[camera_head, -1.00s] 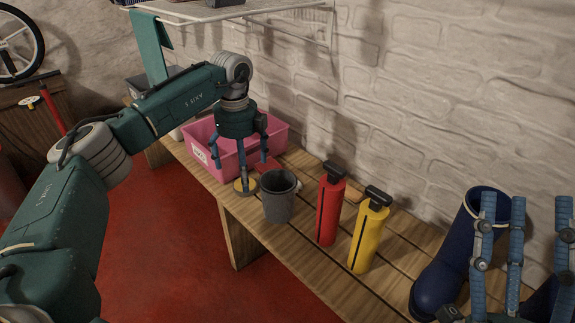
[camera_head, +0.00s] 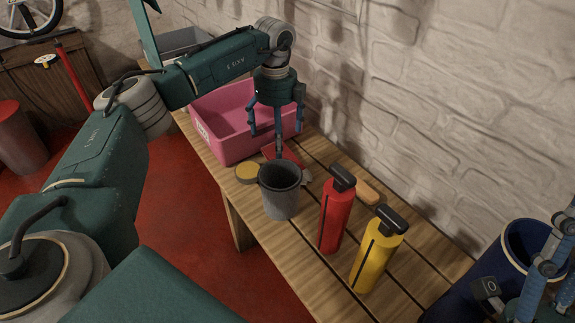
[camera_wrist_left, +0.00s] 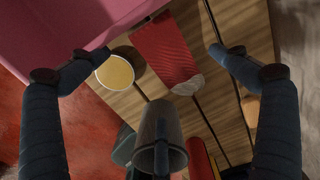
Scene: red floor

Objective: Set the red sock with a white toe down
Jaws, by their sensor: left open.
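The red sock (camera_head: 284,154) with a white toe (camera_wrist_left: 188,85) lies on the wooden bench between the pink bin and the grey cup. In the left wrist view its red part (camera_wrist_left: 163,50) lies flat across the slats. In the head view the cup and my fingers hide part of it. My left gripper (camera_head: 275,138) is open above the sock, its fingers spread and apart from it in the wrist view. My right gripper (camera_head: 550,262) shows only partly at the right edge, by the blue boot.
A pink bin (camera_head: 222,110) stands behind the sock, a grey cup (camera_head: 281,198) in front. A yellow-topped round tin (camera_head: 248,173) is to its left. A red pump (camera_head: 336,212), a yellow pump (camera_head: 376,255) and a blue boot (camera_head: 474,292) stand further right.

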